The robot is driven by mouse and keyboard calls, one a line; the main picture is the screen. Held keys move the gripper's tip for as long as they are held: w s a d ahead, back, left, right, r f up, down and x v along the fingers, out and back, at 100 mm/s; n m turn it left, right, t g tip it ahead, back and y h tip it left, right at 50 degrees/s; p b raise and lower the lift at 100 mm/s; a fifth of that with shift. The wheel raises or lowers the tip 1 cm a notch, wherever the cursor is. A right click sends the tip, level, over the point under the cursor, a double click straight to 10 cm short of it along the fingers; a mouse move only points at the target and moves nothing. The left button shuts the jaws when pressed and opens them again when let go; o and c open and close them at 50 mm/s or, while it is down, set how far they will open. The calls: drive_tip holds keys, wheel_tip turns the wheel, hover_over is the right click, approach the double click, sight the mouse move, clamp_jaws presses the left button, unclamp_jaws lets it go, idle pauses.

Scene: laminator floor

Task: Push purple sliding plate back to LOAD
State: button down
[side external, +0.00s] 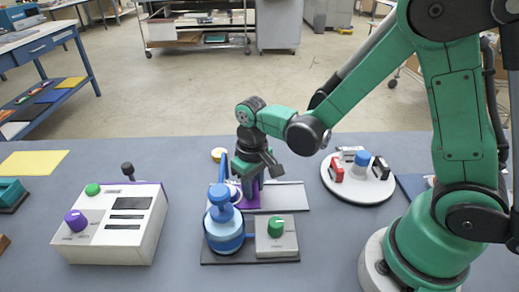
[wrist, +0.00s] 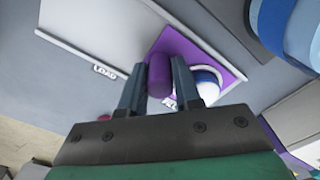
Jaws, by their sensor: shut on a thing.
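The purple sliding plate (wrist: 190,45) lies on a pale grey track (side external: 285,196). It is at the track's left end in the side view, beside the blue press (side external: 222,226). A LOAD label (wrist: 104,71) is at the bare part of the track, away from the plate. A second label (wrist: 171,103), partly hidden, is near the plate. My gripper (wrist: 159,65) is shut on the plate's upright purple handle (wrist: 159,76), one finger on each side. A round white and blue piece (wrist: 207,78) sits on the plate, partly hidden by a finger.
A grey box with a green knob (side external: 276,228) stands in front of the track. A white control box (side external: 112,222) with a purple knob is at left. A round white tray (side external: 357,182) with small red and black items is at right. The track's right part is bare.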

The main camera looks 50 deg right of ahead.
idle(0.6)
drive_tip(key=s+d, duration=0.6)
drive_tip(key=shift+s+d, duration=0.35)
drive_tip(key=shift+d, duration=0.05)
drive_tip(key=c, duration=0.6)
unclamp_jaws()
drive_tip(key=shift+r, duration=0.1)
drive_tip(key=shift+r, duration=2.75)
drive_tip(key=w+a+r+t, duration=0.2)
drive_tip(key=a+r+t, duration=0.1)
drive_tip(key=r+t, duration=0.3)
drive_tip(key=shift+w+r+t, duration=0.35)
drive_tip(key=shift+r+t, duration=0.05)
drive_tip(key=shift+t, duration=0.2)
